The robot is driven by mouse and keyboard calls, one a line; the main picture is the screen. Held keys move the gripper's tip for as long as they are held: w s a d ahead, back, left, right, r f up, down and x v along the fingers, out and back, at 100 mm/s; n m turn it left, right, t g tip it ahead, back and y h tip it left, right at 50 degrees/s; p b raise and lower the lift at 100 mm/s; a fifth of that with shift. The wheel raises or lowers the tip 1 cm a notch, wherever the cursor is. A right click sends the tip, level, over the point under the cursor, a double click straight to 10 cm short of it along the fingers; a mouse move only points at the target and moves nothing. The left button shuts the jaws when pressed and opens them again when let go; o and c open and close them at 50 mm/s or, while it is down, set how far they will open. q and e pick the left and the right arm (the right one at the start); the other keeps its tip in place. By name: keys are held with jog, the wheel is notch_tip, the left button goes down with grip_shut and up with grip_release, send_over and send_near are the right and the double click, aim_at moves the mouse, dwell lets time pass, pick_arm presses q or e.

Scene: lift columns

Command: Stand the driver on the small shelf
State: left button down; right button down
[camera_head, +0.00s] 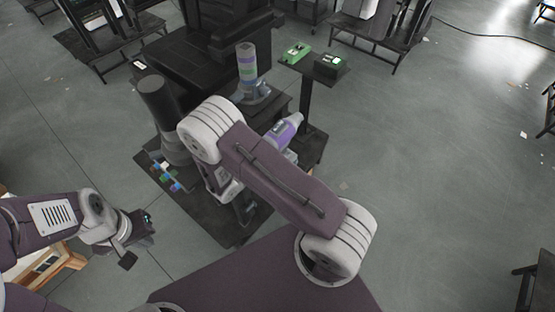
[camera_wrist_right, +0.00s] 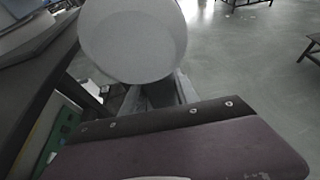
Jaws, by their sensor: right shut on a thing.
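The driver (camera_head: 285,129), purple with a grey end, juts tilted from behind my right forearm in the head view. My right gripper is shut on it; the forearm hides most of the jaws and the grip. The small shelf (camera_head: 307,65) is a dark plate on a post, beyond the driver and to its upper right. It carries a green device and a dark box. The driver is apart from the plate. My left gripper (camera_head: 139,240) is open and empty at the lower left. The right wrist view mostly shows pale and purple parts close up; the driver is not clear there.
A green device (camera_head: 295,52) and a dark box with a lit display (camera_head: 330,65) take up both ends of the shelf. A dark upright cylinder (camera_head: 159,100) and small coloured blocks (camera_head: 166,174) are left of my right arm.

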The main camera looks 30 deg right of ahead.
jog(key=shift+w+f, duration=0.1)
jog(key=shift+w, duration=0.1)
jog(key=shift+f, duration=1.95)
jog(key=shift+b, duration=0.3)
jog(key=shift+f, duration=0.2)
jog(key=c, duration=0.9)
grip_release()
jog(key=shift+s, duration=0.1)
